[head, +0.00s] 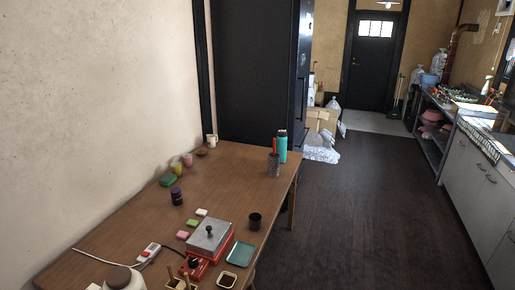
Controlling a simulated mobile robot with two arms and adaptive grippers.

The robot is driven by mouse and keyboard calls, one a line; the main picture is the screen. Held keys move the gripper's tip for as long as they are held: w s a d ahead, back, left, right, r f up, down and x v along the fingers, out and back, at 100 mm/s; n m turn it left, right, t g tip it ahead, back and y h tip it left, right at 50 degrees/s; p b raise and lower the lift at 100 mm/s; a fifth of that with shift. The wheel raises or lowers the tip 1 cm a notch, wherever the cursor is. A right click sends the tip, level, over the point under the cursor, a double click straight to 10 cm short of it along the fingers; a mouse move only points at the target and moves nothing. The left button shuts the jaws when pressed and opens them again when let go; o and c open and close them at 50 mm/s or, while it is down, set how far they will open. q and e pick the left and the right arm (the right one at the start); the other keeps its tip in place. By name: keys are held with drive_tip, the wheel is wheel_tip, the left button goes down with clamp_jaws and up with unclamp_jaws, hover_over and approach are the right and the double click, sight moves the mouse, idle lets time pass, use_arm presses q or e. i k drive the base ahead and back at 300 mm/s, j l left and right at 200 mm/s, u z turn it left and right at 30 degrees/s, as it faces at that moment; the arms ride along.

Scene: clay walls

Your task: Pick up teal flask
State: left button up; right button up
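The teal flask (282,147) stands upright near the far right corner of the wooden table (232,165). A patterned dark cup (273,164) with red items sticking out stands just in front of it and to its left, and hides a little of its lower part. Neither of my grippers shows in the head view.
Nearer on the table are a black cup (255,221), a red appliance with a grey lid (209,235), a teal tray (241,254) and a purple jar (177,196). Dark floor (350,210) lies open to the right, before a counter (470,165).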

sight(282, 142)
drive_tip(key=i+l+u, duration=0.75)
